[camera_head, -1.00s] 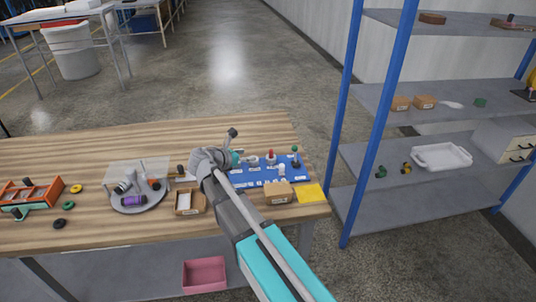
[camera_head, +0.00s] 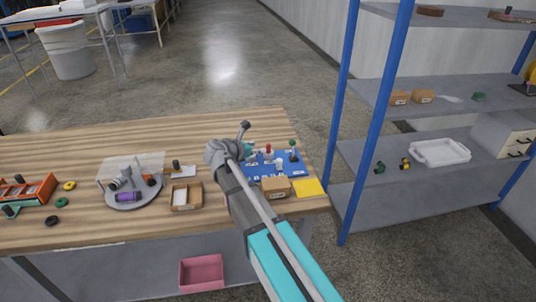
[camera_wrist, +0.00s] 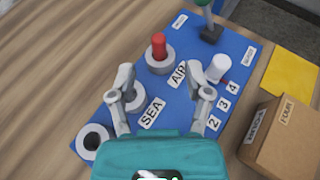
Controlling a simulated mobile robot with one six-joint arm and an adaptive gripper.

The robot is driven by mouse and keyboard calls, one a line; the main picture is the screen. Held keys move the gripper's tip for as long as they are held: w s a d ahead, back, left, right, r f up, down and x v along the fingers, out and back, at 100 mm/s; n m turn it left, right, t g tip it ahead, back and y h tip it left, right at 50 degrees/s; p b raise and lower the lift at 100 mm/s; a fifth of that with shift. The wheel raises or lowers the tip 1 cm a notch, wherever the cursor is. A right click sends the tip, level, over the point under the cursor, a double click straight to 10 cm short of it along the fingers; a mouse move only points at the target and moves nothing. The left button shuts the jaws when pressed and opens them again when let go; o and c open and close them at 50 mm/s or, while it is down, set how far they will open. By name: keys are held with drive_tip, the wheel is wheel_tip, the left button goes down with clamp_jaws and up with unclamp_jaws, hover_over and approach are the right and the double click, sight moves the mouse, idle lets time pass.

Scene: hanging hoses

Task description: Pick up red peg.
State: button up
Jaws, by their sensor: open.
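The red peg (camera_wrist: 158,46) stands upright in a grey ring-shaped holder (camera_wrist: 159,63) on the blue board (camera_wrist: 181,88), near the "AIR" label in the wrist view. In the head view the red peg (camera_head: 268,149) shows just right of my gripper (camera_head: 248,148). In the wrist view my gripper (camera_wrist: 165,88) is open and empty, its two fingers spread above the board. The red peg lies ahead of the fingertips, a little left of midway, apart from them. A grey ring holder (camera_wrist: 136,101) shows partly behind the left finger.
A white peg (camera_wrist: 219,67) stands right of the red one, and a green-topped lever (camera_wrist: 210,31) stands behind. A cardboard box (camera_wrist: 286,138) and yellow sheet (camera_wrist: 290,75) lie to the right. A black-holed ring (camera_wrist: 93,139) sits at lower left. A shelf (camera_head: 350,160) rises at right.

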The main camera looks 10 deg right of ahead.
sight(266, 153)
drive_tip(key=shift+w+d+f, duration=0.2)
drive_tip(key=shift+w+d, duration=0.15)
drive_tip(key=shift+d, duration=0.1)
drive_tip(key=b+x, duration=0.2)
drive_tip(key=x, duration=0.2)
drive_tip(key=shift+w+f, duration=0.15)
drive_tip(key=shift+f, duration=0.1)
drive_tip(key=shift+w+d+f, duration=0.1)
drive_tip(key=shift+w+d, duration=0.1)
drive_tip(key=shift+d, duration=0.15)
drive_tip(key=c, duration=0.9)
